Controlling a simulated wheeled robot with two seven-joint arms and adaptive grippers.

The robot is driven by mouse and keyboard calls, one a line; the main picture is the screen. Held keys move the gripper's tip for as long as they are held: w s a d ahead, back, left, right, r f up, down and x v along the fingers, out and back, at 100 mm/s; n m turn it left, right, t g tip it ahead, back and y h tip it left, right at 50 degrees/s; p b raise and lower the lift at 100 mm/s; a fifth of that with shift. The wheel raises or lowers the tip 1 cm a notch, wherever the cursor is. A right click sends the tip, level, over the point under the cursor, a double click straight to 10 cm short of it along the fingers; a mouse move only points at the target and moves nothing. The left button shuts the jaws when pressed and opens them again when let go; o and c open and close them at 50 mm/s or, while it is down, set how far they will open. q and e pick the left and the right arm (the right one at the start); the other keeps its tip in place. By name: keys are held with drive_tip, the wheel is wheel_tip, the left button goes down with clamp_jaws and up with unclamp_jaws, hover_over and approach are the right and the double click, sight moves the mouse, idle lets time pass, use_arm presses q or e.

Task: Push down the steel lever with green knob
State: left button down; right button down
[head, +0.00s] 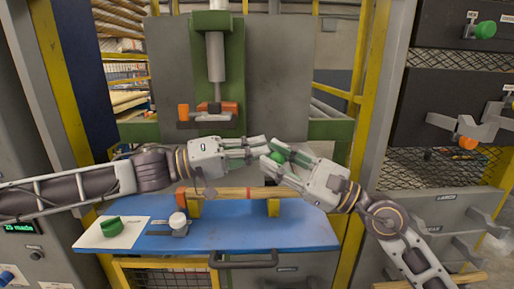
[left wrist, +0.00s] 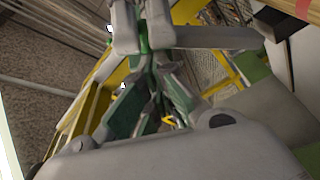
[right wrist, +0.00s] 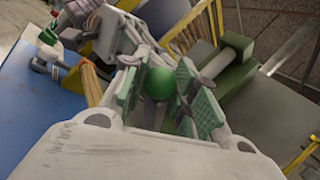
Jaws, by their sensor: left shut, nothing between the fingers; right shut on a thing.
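A round green knob (head: 277,156) is in front of the press, over the blue table. My right gripper (head: 270,152) is shut around it. In the right wrist view the green knob (right wrist: 158,83) sits between the green finger pads (right wrist: 156,92), with a short piece of shaft below it; the rest of the lever is hidden. My left gripper (head: 266,147) is shut and empty, its tips close to the right gripper's fingers; I cannot tell if they touch. A steel lever (head: 471,24) with a green knob (head: 485,30) is on the upper right panel.
A turned wooden bar (head: 230,193) lies on yellow supports above the blue table (head: 290,235). A green block (head: 113,226) lies on a white sheet. A lever with an orange knob (head: 467,143) is at the right. The press (head: 215,60) stands behind.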

drive_tip(key=shift+w, duration=0.15)
drive_tip(key=c, duration=1.5)
unclamp_jaws()
drive_tip(key=shift+c, duration=0.2)
drive_tip(key=o, duration=0.4)
drive_tip(key=shift+o, duration=0.2)
drive_tip(key=shift+r, duration=0.1)
drive_tip(key=shift+d, duration=0.15)
drive_tip(key=v, duration=1.1)
drive_tip(key=shift+s+d+f, duration=0.2)
drive_tip(key=shift+s+f, duration=0.05)
drive_tip(key=shift+w+d+m, duration=0.1)
drive_tip(key=shift+m, duration=0.2)
